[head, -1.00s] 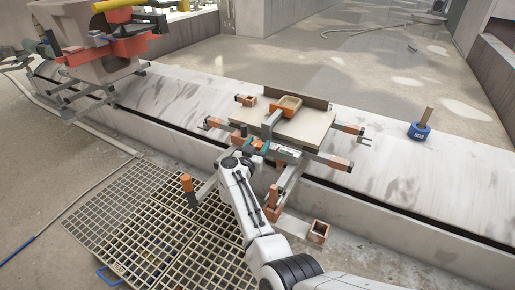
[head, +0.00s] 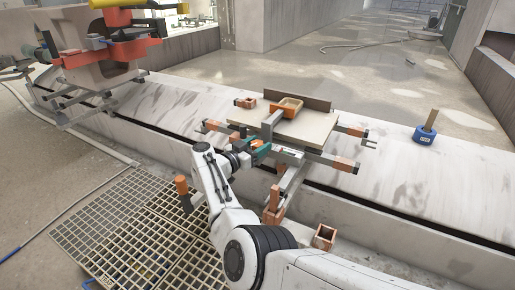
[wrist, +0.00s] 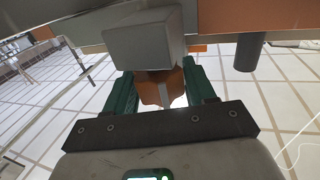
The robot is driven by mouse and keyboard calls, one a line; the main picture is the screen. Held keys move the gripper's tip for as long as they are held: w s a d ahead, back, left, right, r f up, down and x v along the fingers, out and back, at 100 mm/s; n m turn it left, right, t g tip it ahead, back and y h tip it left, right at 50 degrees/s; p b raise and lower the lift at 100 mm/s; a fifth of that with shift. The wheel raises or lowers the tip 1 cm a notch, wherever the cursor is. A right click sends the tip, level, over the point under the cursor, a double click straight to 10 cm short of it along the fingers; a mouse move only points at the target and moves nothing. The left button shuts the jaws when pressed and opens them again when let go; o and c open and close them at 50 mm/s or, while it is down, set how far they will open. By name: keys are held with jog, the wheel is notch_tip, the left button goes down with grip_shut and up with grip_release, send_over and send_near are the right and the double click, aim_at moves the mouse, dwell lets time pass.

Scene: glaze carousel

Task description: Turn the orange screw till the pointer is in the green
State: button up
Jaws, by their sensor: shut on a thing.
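The orange screw (wrist: 155,90) shows in the wrist view between the green fingers of my gripper (wrist: 160,95), under a grey block (wrist: 145,42). My gripper is shut on it. In the head view my gripper (head: 258,147) is at the near side of the table-like fixture (head: 300,128), below a grey upright (head: 268,127). Orange shows between its teal fingers there. A grey bar with a pale strip (head: 289,156) lies just right of the gripper. I cannot make out a pointer or a green zone in either view.
A blue weight-like object with a handle (head: 425,134) stands on the ledge at right. An open orange box (head: 324,236) is at the near right. A floor grating (head: 115,225) lies at left.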

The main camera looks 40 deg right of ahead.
jog(key=shift+f, duration=0.1)
jog(key=o, duration=1)
jog(key=shift+c, duration=0.2)
jog(key=s+a+p, duration=0.1)
jog(key=a+p, duration=0.2)
jog(key=a, duration=0.7)
jog(key=shift+a, duration=0.4)
jog(key=shift+a, duration=0.1)
